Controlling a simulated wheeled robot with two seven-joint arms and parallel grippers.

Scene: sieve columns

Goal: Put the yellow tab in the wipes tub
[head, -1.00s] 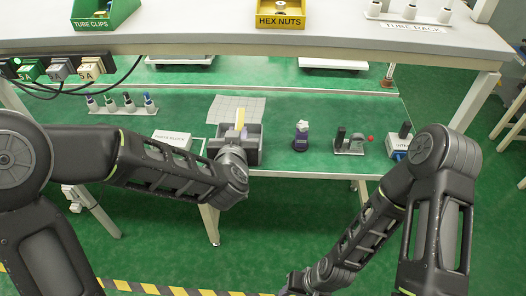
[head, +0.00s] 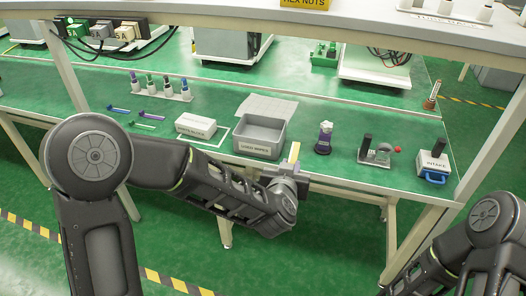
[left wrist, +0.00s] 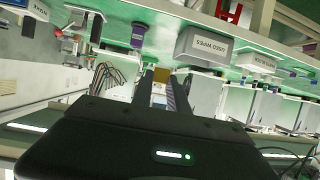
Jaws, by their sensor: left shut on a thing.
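The yellow tab (head: 294,152) stands upright in my left gripper (head: 288,170), which is shut on it near the table's front edge. The wipes tub (head: 262,149) is a grey open box with a label on its front and a pale lid or sheet (head: 268,105) behind it. The tab is just right of the tub in the head view, outside it. In the left wrist view the yellow tab (left wrist: 182,71) shows at the fingertips, with the tub (left wrist: 205,46) beyond. My right arm is at the lower right; its gripper is out of view.
A white labelled block (head: 196,125) is left of the tub. A purple bottle (head: 324,140) stands to its right, then a small fixture (head: 377,153) and a white box with a blue handle (head: 433,165). Pens in a rack (head: 160,92) stand at the back left. A shelf overhangs above.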

